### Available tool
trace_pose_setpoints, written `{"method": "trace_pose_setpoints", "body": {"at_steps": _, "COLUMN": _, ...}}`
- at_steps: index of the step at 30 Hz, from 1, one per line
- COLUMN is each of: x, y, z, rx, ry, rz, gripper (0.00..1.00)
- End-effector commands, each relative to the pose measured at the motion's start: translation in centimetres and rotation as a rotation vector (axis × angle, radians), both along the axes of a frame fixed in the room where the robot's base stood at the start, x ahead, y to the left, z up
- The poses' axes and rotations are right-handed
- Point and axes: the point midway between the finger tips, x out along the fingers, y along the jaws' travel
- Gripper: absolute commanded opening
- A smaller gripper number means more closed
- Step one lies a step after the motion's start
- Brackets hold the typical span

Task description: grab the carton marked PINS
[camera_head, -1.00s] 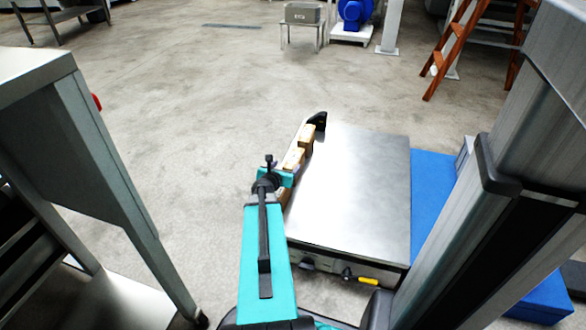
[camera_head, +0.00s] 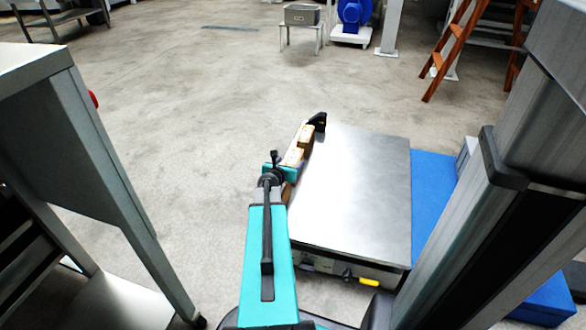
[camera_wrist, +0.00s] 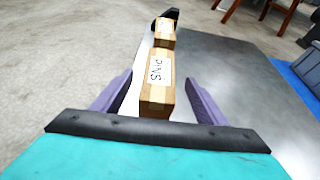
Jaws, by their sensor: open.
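The carton marked PINS (camera_wrist: 157,88) is a brown box with a white label on top, seen in the wrist view between and a little ahead of my fingers. My gripper (camera_wrist: 158,92) is open, with one purple finger on each side of the carton's near end; I cannot tell whether either touches it. In the head view the carton (camera_head: 293,157) shows at the left edge of the steel top, just past my gripper (camera_head: 280,172), which partly hides that area.
A second labelled carton (camera_wrist: 164,32) stands just behind, with a black part (camera_wrist: 170,13) beyond it. The steel top (camera_head: 355,190) to the right is bare. A grey bench (camera_head: 60,130) stands at the left.

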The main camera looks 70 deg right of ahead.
Motion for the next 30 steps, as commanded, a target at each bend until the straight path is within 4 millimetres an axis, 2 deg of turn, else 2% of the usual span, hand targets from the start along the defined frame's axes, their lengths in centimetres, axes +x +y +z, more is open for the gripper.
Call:
{"method": "trace_pose_setpoints", "body": {"at_steps": 7, "x": 0.1, "y": -0.8, "z": -0.5, "rx": 0.000, "ry": -0.001, "rz": 0.000, "gripper": 0.67}}
{"method": "trace_pose_setpoints", "body": {"at_steps": 21, "x": 0.4, "y": -4.5, "z": -1.9, "rx": 0.000, "ry": 0.000, "rz": 0.001, "gripper": 0.67}}
{"method": "trace_pose_setpoints", "body": {"at_steps": 30, "x": 0.4, "y": -4.8, "z": -2.0, "rx": 0.000, "ry": -0.001, "rz": 0.002, "gripper": 0.67}}
